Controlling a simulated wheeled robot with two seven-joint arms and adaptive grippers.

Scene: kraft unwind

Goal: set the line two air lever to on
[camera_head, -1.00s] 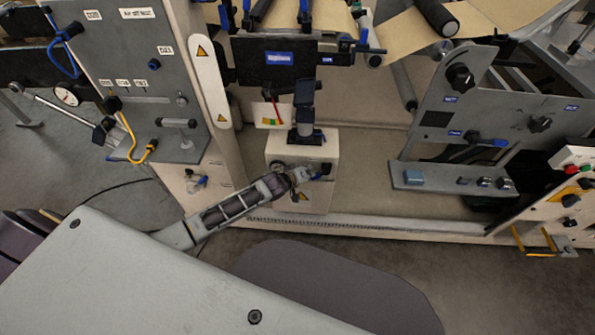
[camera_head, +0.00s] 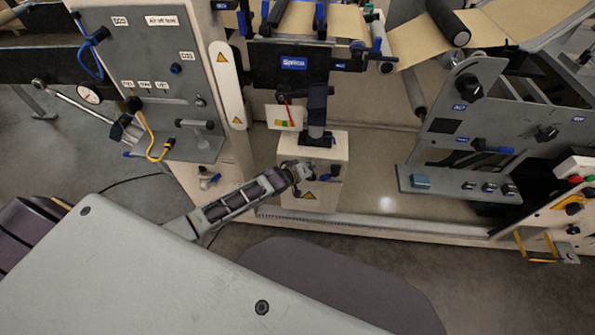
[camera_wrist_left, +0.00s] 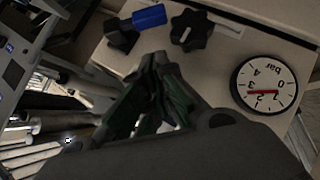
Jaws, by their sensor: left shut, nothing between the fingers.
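A small pale box (camera_head: 338,150) stands low on the machine frame. I cannot read a label naming the lever's line. My left gripper (camera_head: 308,168) is at the front of this box and partly covers its controls; its fingers (camera_wrist_left: 160,78) are shut and empty in the wrist view. The lever lies beyond the fingertips and appears apart from them. My right gripper is not in view.
At right are a grey plate with knobs (camera_head: 465,100) and a control ledge (camera_head: 440,183). Floor in front is clear.

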